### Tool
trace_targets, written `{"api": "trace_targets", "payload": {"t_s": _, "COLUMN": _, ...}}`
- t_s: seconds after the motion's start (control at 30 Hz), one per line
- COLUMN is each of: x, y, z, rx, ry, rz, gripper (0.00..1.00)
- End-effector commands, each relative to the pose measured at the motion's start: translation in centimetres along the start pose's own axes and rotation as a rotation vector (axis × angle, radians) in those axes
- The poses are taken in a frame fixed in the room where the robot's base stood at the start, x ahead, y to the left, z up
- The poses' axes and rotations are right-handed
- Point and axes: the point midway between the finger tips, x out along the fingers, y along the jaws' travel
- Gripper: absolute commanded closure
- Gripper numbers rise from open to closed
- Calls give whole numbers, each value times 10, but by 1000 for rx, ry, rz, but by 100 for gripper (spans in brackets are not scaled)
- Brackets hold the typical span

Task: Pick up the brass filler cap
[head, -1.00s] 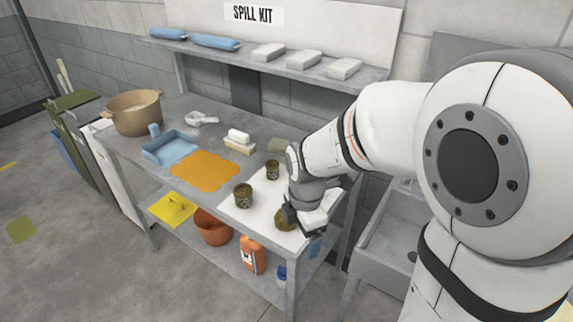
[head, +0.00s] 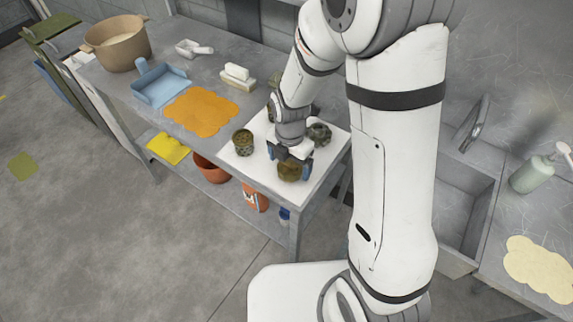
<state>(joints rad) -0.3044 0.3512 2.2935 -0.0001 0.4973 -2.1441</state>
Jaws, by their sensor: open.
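A white mat (head: 228,156) lies on the right end of the grey metal bench. A round, brownish-olive piece (head: 290,171), which looks like the brass filler cap, sits near the mat's front edge. My gripper (head: 290,162) points down right over it, open, with one blue-padded finger on each side. I cannot tell whether the fingers touch it. A dark, lobed round piece (head: 319,133) lies behind and to the right. An olive-brown cup-like piece (head: 243,143) stands to the left. Another piece (head: 270,113) is mostly hidden behind my wrist.
An orange cloth (head: 202,110), a blue tray (head: 160,92), a white block on a sponge (head: 237,76) and a large tan pot (head: 117,45) stand farther left. A sink (head: 465,205) is to the right. The shelf below holds a yellow item (head: 169,149) and a terracotta pot (head: 212,167).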

Motion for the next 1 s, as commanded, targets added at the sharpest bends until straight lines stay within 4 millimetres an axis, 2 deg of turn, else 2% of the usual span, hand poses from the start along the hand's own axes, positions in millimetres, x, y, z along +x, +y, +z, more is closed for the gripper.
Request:
{"api": "trace_targets", "payload": {"t_s": 0.1, "x": 9, "y": -1, "z": 1, "rx": 3, "ry": 1, "rz": -1, "gripper": 11}}
{"api": "trace_targets", "payload": {"t_s": 0.37, "x": 10, "y": -1, "z": 2, "rx": 5, "ry": 0, "rz": 1, "gripper": 12}}
{"api": "trace_targets", "payload": {"t_s": 1.0, "x": 10, "y": -1, "z": 2, "rx": 7, "ry": 0, "rz": 1, "gripper": 64}}
